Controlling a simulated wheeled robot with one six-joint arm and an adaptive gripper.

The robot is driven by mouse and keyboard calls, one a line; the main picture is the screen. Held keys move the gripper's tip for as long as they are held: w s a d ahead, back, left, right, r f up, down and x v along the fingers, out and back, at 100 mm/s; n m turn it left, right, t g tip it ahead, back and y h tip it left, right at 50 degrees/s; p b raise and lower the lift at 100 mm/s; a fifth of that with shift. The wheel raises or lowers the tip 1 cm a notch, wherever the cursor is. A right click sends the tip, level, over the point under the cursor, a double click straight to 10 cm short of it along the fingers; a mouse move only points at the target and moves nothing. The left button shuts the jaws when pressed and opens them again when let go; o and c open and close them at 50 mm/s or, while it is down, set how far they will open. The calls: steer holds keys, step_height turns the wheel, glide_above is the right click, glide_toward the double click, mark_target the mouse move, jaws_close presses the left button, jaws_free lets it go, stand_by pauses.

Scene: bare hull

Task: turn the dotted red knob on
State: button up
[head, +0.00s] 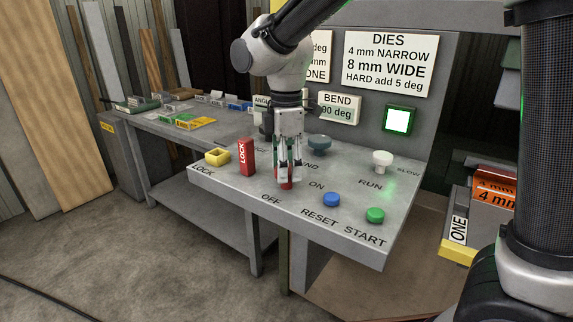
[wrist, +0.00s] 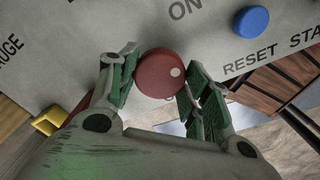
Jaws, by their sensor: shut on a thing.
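The red knob (head: 285,184) stands on the sloped grey panel (head: 225,178), between the OFF and ON labels. In the wrist view the knob (wrist: 152,76) is round, with a pale dot on the right side of its top. The ON label lies above it there; OFF is hidden. My gripper (head: 289,178) points down over the knob, with one finger on each side. In the wrist view my gripper (wrist: 160,85) is shut on the knob; the green pads are close against its sides.
A blue button (head: 332,199) and a green button (head: 375,215) are to the right, with a white knob (head: 383,158) behind. A red LOCK block (head: 246,157) and a yellow holder (head: 217,157) are at left. A dark green-grey knob (head: 319,143) is behind my gripper.

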steer(key=o, duration=1.1)
steer(key=shift+c, duration=0.2)
steer(key=shift+r, duration=0.1)
step_height(320, 180, up, 12)
